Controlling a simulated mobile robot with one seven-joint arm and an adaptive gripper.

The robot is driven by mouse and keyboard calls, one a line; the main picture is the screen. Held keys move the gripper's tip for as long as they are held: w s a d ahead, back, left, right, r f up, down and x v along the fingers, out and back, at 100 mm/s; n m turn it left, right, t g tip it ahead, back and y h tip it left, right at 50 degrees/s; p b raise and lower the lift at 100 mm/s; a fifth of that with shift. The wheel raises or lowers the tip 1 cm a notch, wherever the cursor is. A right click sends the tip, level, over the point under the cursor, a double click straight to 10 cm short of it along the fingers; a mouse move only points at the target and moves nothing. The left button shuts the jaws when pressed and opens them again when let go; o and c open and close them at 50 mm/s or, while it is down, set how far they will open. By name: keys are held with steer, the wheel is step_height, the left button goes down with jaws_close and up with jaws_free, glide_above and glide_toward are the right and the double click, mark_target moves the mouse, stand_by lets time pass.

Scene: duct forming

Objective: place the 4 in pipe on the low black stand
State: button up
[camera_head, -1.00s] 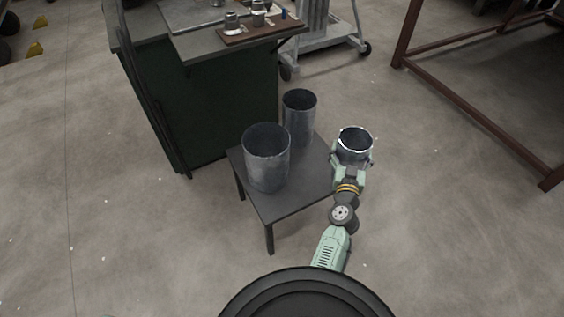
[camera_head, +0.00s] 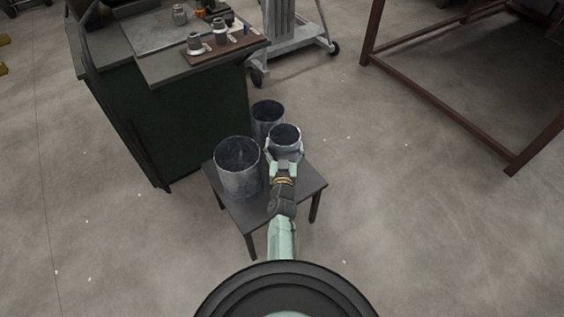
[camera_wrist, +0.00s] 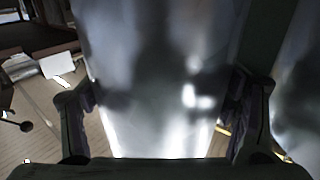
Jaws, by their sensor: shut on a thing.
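A grey metal pipe (camera_head: 285,136) is held upright in my gripper (camera_head: 284,152) in the head view. In the wrist view the pipe (camera_wrist: 165,75) fills the middle, with a finger of my gripper (camera_wrist: 160,115) on each side. The low black stand (camera_head: 306,184) is below it; the pipe is over the stand's right half. Its lower end is hidden by my gripper, so I cannot tell if it touches the top.
A dark green workbench (camera_head: 200,120) stands behind and left of the stand, with metal fittings on a brown board (camera_head: 213,50). A grey wheeled frame (camera_head: 300,45) and a brown metal frame (camera_head: 440,115) stand farther back.

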mark_target(285, 144)
step_height(285, 144, down, 4)
steer(key=b, duration=0.3)
steer(key=shift+f, duration=0.25)
steer(key=shift+f, duration=0.15)
steer(key=o, duration=1.6)
steer(key=shift+c, duration=0.2)
